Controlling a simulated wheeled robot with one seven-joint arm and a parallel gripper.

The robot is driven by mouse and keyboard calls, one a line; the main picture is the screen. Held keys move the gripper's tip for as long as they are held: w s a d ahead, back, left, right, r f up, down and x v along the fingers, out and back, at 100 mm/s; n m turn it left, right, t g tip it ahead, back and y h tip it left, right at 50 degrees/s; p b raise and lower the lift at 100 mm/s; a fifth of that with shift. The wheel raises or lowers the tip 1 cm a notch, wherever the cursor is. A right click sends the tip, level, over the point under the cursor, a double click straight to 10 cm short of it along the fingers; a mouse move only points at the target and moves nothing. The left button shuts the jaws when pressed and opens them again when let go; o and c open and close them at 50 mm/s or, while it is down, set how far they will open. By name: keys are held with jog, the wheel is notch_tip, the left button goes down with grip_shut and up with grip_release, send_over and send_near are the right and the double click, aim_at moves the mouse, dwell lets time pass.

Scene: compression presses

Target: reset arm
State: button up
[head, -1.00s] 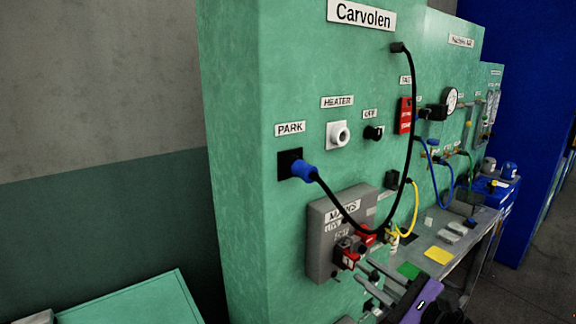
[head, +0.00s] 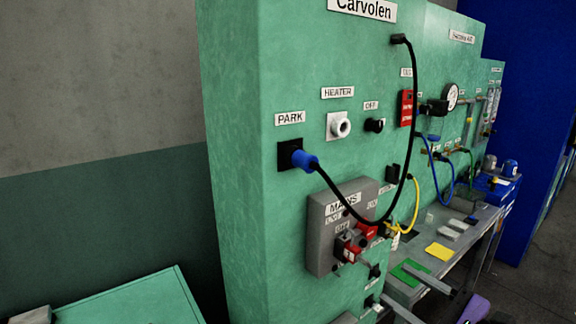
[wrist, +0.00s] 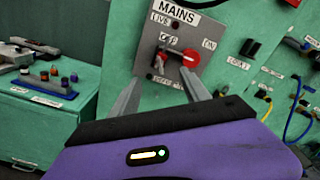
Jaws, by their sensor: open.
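My gripper (head: 412,290) shows at the bottom of the head view, low in front of the green Carvolen press panel (head: 235,200). In the wrist view my gripper (wrist: 163,92) is open, its two grey fingers spread with nothing between them. Beyond the fingertips is the grey MAINS box (wrist: 212,35) with a red and white switch (wrist: 188,57); the fingers look apart from it. The MAINS box (head: 320,245) also shows in the head view, above and left of the fingers. Most of my arm is outside the head view.
A blue plug (head: 306,160) sits at the PARK socket, with a black cable looping across the panel. A grey shelf (head: 465,245) with green and yellow pads runs along the right. A green cabinet (head: 130,300) stands at lower left.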

jog(key=d+n+t+h, duration=0.3)
jog(key=d+n+h, duration=0.1)
jog(key=d+h, duration=0.25)
jog(key=s+d+f+n+h+b, duration=0.2)
jog(key=s+f+n+h, duration=0.35)
jog(key=s+f, duration=0.35)
jog(key=s+a+f+n+g+b, duration=0.1)
jog(key=s+a+f+n, duration=0.1)
jog(key=s, duration=0.8)
jog(key=s+a+f+n+g+y+b, duration=0.1)
jog(key=s+a+f+n, duration=0.2)
jog(key=s, duration=0.8)
jog(key=s+a+f+n+b, duration=0.1)
jog(key=s+a+f+n, duration=0.2)
jog(key=s+a+n, duration=0.2)
jog(key=s+n, duration=0.3)
jog(key=s, duration=0.3)
jog(key=shift+a+f+g, duration=0.15)
jog(key=shift+a+g, duration=0.05)
jog(key=shift+g, duration=0.2)
